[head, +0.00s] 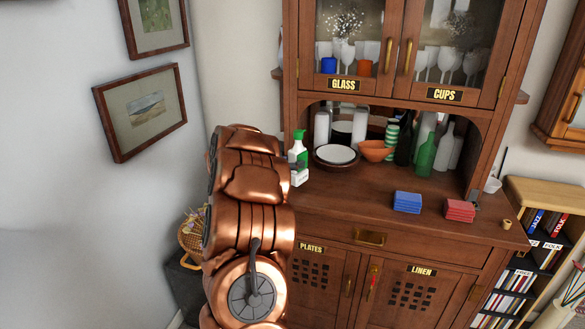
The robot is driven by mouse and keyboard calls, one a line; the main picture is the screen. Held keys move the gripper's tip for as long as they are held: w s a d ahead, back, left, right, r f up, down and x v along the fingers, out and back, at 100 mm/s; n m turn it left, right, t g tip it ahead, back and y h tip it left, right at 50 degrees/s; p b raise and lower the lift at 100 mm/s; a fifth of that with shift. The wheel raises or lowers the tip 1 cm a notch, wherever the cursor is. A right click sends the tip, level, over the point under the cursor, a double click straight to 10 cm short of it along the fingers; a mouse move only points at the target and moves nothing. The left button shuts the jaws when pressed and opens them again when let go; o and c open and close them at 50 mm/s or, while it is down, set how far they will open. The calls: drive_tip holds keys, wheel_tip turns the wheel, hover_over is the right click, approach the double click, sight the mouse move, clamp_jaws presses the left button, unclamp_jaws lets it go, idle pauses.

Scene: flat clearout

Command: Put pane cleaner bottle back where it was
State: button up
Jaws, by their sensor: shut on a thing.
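A white spray bottle with a green trigger head and a green patch (298,154), which looks like the pane cleaner bottle, shows upright at the left end of the cabinet's counter (340,198). My copper arm covers its left edge. I cannot tell whether it stands on the counter or is held just above it. My gripper is not visible; my arm rises in front of the cabinet's left side and hides whatever is behind it.
Stacked plates (336,154), an orange bowl (376,150) and a green bottle (426,154) stand at the counter's back. A blue stack (408,202) and a red stack (460,210) lie towards the front. The counter's middle front is clear. Glass doors (349,40) are above.

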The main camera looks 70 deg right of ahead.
drive_tip(key=shift+f, duration=1.15)
drive_tip(key=shift+f, duration=0.1)
drive_tip(key=o, duration=0.7)
drive_tip(key=shift+a, duration=0.1)
drive_tip(key=b+v, duration=0.2)
drive_tip(key=v, duration=1)
